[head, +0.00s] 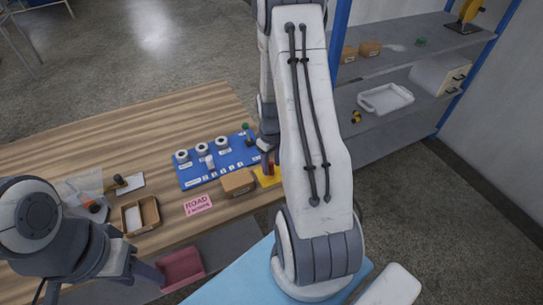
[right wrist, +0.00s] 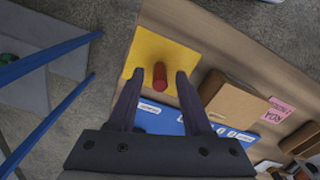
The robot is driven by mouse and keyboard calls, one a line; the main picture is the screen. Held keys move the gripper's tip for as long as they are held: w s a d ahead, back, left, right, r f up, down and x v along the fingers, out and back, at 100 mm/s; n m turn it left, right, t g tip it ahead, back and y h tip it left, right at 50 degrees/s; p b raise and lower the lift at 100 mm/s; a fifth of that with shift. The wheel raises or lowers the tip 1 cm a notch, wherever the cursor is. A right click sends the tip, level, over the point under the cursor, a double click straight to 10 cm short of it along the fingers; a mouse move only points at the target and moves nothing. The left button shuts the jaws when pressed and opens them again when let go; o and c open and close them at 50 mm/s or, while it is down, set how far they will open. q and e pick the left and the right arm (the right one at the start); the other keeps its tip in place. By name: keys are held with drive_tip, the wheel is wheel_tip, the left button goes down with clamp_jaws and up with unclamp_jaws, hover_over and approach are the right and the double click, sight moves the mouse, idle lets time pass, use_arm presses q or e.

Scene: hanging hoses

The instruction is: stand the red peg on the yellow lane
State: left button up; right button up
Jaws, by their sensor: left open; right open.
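The red peg (right wrist: 160,76) stands on the yellow lane (right wrist: 150,52) in the right wrist view, near the lane's edge by the blue board. My right gripper (right wrist: 160,75) is open, with one finger on each side of the peg and a visible gap to each. In the head view a bit of the red peg (head: 271,159) and part of the yellow lane (head: 266,180) show beside my right arm, which hides the rest. My left gripper (head: 152,274) is at the lower left, in front of the table edge, far from the peg; its fingers are hard to make out.
A blue board (head: 190,178) with several white round parts lies left of the lane. A cardboard box (head: 238,183) sits close beside the lane. A pink road card (head: 198,204), a wooden tray (head: 151,211) and a red bin (head: 181,269) are further left. Shelves (head: 395,115) stand at right.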

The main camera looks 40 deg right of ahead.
sight(271, 163)
wheel_tip(271, 163, up, 12)
drive_tip(key=s+a+r+n, duration=0.1)
drive_tip(key=a+r+n, duration=0.15)
drive_tip(key=a, duration=0.75)
drive_tip(key=s+a+r+n, duration=0.1)
drive_tip(key=s+a+r, duration=0.15)
drive_tip(key=a, duration=0.75)
drive_tip(key=s+a+r+n+y, duration=0.1)
drive_tip(key=s+a+r+n, duration=0.1)
drive_tip(key=s+a, duration=0.9)
drive_tip(key=shift+s+r+n+b, duration=0.35)
drive_tip(key=shift+s+r, duration=0.2)
drive_tip(key=shift+s, duration=0.4)
drive_tip(key=shift+d, duration=0.1)
